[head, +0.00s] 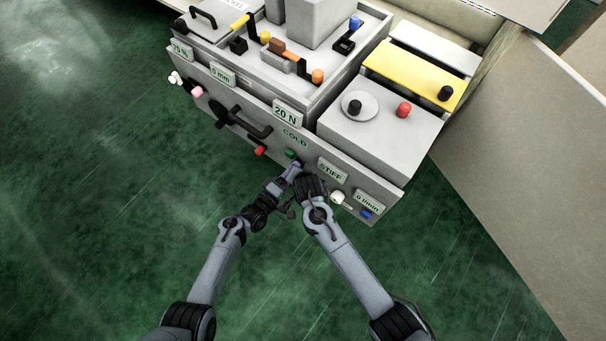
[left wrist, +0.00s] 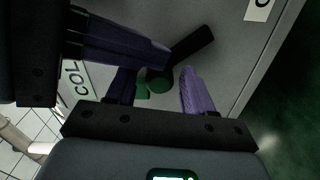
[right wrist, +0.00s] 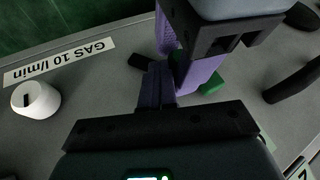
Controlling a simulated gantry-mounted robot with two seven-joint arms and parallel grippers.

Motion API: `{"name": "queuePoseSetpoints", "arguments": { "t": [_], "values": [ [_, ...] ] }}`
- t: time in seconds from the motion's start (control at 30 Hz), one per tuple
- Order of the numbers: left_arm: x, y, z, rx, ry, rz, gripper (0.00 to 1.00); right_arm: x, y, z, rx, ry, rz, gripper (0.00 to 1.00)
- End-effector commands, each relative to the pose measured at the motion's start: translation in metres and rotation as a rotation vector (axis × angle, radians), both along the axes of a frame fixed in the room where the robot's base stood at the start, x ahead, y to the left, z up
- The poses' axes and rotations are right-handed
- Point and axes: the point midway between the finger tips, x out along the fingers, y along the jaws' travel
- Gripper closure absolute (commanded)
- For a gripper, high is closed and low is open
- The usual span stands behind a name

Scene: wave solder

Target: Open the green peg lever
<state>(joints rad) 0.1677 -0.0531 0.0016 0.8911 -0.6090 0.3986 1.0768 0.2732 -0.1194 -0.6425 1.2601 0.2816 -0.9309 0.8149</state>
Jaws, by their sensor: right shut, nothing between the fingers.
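The green peg lever (head: 289,153) is on the machine's front panel under the COLD label. Its black bar shows in the left wrist view (left wrist: 190,46) and angles up right from the green hub (left wrist: 158,80). My left gripper (left wrist: 156,76) is open, its purple fingers on either side of the hub; contact is unclear. My right gripper (right wrist: 157,68) is shut and empty close beside the left fingers and the lever. In the right wrist view the left gripper partly hides the green part (right wrist: 211,84). Both grippers crowd together in the head view.
A red-ended lever (head: 259,150) and a black handle (head: 250,125) lie left of the lever on the panel. A white knob (head: 338,197) and a blue knob (head: 365,213) lie to its right. The green floor in front is clear.

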Motion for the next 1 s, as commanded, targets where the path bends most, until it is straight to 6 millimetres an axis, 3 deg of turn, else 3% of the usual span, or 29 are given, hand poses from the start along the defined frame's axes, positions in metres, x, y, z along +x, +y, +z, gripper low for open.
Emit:
{"name": "queuePoseSetpoints", "arguments": {
  "t": [0.33,0.7,1.0],
  "values": [
    [-0.007,-0.002,0.003,-0.007,-0.004,-0.009,0.42,0.001,0.006,0.005,0.007,-0.009,0.011,1.00],
    [-0.048,0.022,-0.001,-0.003,0.004,-0.009,0.42,0.003,0.005,0.007,0.009,-0.014,0.006,1.00],
    [-0.067,0.039,0.000,0.010,0.001,-0.003,0.42,0.002,0.003,0.005,0.006,-0.008,0.004,1.00]
  ]
}}
